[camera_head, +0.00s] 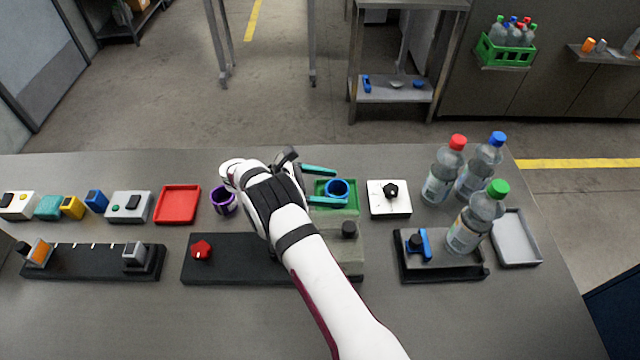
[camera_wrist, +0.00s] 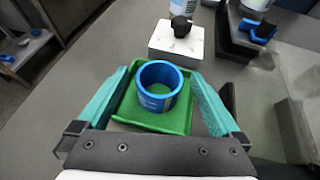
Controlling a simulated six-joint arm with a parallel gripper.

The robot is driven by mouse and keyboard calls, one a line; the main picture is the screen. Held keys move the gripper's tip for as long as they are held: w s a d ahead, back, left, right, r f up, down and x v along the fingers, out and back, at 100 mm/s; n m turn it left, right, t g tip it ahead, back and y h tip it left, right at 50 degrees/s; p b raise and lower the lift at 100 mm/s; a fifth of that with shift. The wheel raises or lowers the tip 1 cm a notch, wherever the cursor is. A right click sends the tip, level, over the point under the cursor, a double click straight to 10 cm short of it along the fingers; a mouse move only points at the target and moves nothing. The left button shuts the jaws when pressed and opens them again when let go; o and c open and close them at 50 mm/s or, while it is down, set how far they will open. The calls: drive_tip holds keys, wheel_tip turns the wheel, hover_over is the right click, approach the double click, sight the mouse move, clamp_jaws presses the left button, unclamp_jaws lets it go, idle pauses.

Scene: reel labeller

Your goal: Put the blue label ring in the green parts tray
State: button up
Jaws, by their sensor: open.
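The blue label ring (camera_head: 337,188) sits in the green parts tray (camera_head: 321,208). In the wrist view the ring (camera_wrist: 160,85) stands upright on the tray floor, its opening facing up, inside the rim of the green tray (camera_wrist: 152,126). My gripper (camera_head: 319,185) is open, with one teal finger on each side of the ring. In the wrist view the fingers (camera_wrist: 157,97) are spread wide and show gaps to the ring. Part of the tray is hidden behind the fingers in both views.
A white box with a black knob (camera_head: 389,198) stands right of the tray. A purple ring (camera_head: 224,200) and a red tray (camera_head: 178,204) are to the left. Several bottles (camera_head: 468,225) stand at the right. A long black base with a red knob (camera_head: 222,262) lies in front.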

drive_tip(key=v, duration=1.1)
drive_tip(key=shift+a+r, duration=0.15)
drive_tip(key=shift+a, duration=0.15)
drive_tip(key=s+d+r+m+g+y, duration=0.5)
drive_tip(key=d+r+m, duration=0.3)
drive_tip(key=d+r, duration=0.35)
drive_tip(key=s+d+r+m+y, duration=0.2)
drive_tip(key=s+r+m, duration=0.15)
drive_tip(key=s, duration=0.35)
drive_tip(key=s+d+r+m+y, duration=0.2)
drive_tip(key=s+m, duration=0.2)
drive_tip(key=s, duration=0.3)
drive_tip(key=s+a+f+m+t+y, duration=0.1)
drive_tip(key=s+m+y, duration=0.1)
drive_tip(key=s+m, duration=0.3)
drive_tip(key=s+a+f+m+t+y, duration=0.1)
drive_tip(key=s+m, duration=0.4)
drive_tip(key=s, duration=0.5)
drive_tip(key=shift+s+a+f+y, duration=0.2)
drive_tip(key=shift+f+y, duration=0.65)
drive_tip(key=shift+y, duration=0.35)
